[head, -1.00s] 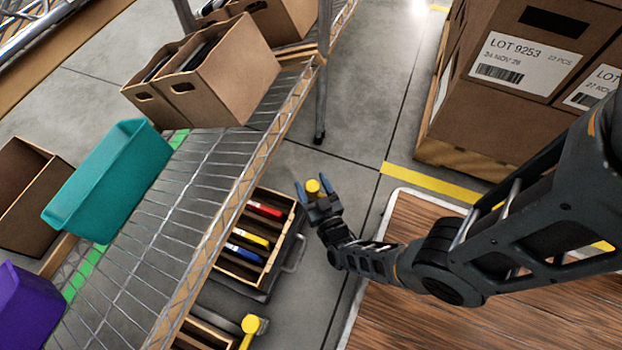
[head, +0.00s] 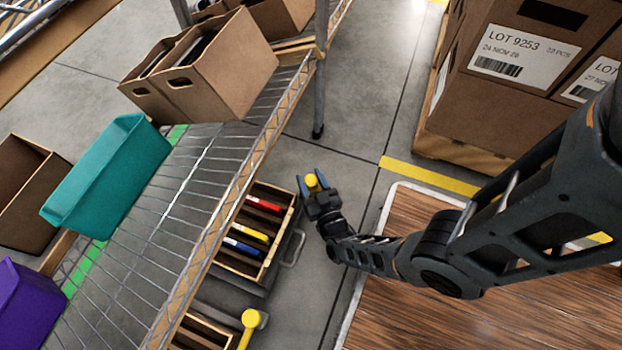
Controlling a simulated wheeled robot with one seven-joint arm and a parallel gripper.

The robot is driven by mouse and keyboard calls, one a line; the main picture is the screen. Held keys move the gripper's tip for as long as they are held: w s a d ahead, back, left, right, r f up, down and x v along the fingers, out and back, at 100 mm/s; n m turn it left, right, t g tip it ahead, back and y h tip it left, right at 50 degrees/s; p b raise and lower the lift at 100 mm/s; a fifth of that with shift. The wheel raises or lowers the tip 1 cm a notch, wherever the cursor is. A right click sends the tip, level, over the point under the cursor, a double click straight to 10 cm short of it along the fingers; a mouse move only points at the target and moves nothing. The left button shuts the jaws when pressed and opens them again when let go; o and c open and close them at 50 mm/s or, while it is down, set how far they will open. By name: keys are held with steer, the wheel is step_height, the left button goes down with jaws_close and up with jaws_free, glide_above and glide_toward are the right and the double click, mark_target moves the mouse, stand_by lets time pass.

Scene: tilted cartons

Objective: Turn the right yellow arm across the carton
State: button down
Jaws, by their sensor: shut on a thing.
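A tilted carton (head: 271,276) under the wire shelf holds thin items with red, yellow and blue edges. My gripper (head: 312,180) is beyond the carton's upper right corner, with its two blue fingers shut on the round yellow end of the right yellow arm (head: 312,181). The rest of that arm is hidden by my gripper. The yellow end is beside the carton, not over its open top. Another yellow arm (head: 249,319) with a round end shows at the bottom, beside a second carton (head: 207,330) cut by the frame.
The wire shelf (head: 190,185) with its front edge runs close to the left of the carton, and a shelf post (head: 319,100) stands behind. Stacked labelled boxes (head: 480,110) are at the upper right. Grey floor around my gripper is clear.

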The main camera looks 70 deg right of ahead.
steer(key=shift+m+g+h, duration=0.7)
steer(key=shift+g+h, duration=0.2)
steer(key=c, duration=0.6)
jaws_free()
steer(key=shift+s, duration=0.1)
